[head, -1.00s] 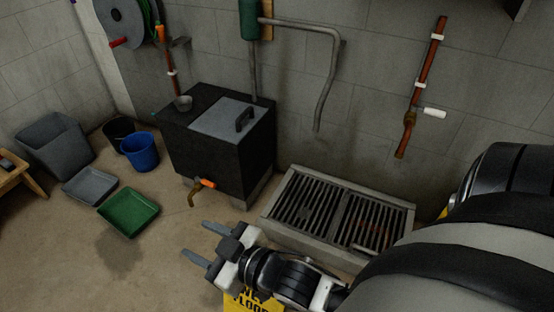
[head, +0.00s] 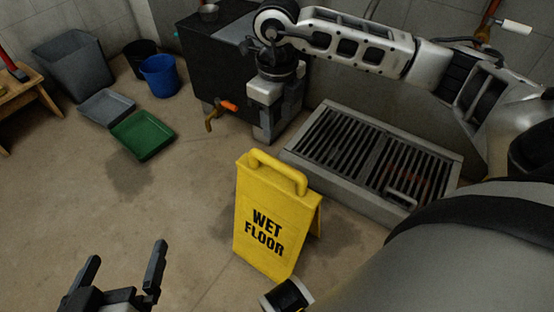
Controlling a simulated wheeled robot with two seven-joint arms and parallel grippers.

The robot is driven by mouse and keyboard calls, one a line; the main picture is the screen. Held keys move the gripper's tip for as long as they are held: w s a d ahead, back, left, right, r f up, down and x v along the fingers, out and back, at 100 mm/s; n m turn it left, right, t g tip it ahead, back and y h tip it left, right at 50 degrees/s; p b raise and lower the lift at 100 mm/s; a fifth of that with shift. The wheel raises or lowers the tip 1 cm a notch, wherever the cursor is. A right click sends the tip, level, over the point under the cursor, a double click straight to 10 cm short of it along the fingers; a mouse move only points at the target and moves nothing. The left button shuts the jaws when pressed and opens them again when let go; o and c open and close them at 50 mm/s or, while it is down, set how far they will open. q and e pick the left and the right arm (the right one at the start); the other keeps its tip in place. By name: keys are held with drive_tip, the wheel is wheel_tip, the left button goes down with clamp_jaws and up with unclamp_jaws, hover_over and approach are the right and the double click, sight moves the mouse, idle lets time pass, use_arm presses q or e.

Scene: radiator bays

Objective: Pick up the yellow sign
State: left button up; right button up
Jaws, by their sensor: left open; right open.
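The yellow wet floor sign (head: 266,220) stands upright on the floor in the middle of the head view, in front of the grated drain. It is an A-frame with a yellow loop handle (head: 278,172) on top and black lettering. My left gripper (head: 125,256) is open and empty at the lower left, apart from the sign. My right gripper (head: 270,132) points down in front of the black tank. It appears above and behind the sign's handle in the picture, apart from it and empty. Its finger gap is hard to see.
The grated drain (head: 340,118) with a raised concrete rim lies right of the sign. The black tank (head: 215,62) with an orange-handled tap (head: 222,108) stands behind. A green tray (head: 143,135), grey tray (head: 106,107), blue bucket (head: 160,76) and grey bin (head: 73,65) sit at left. Floor left of the sign is clear.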

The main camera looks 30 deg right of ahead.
sight(277, 162)
wheel_tip(277, 162, down, 10)
drive_tip(key=b, duration=0.2)
drive_tip(key=shift+s+a+b, duration=0.1)
drive_tip(key=shift+a+b, duration=0.05)
drive_tip(key=shift+b, duration=0.25)
wheel_tip(277, 162, down, 4)
drive_tip(key=shift+s+a+r+b, duration=0.1)
drive_tip(key=shift+s+r+b, duration=0.1)
drive_tip(key=shift+b, duration=0.7)
drive_tip(key=shift+f, duration=0.5)
clamp_jaws()
use_arm(q)
drive_tip(key=shift+w+d+r+n+t+h, duration=0.3)
drive_tip(key=shift+d+r+n+t+h, duration=0.4)
drive_tip(key=shift+r+n+h, duration=0.2)
drive_tip(key=shift+s+f, duration=0.1)
drive_tip(key=shift+f, duration=0.1)
use_arm(e)
drive_tip(key=shift+w+r, duration=0.1)
drive_tip(key=shift+r, duration=0.05)
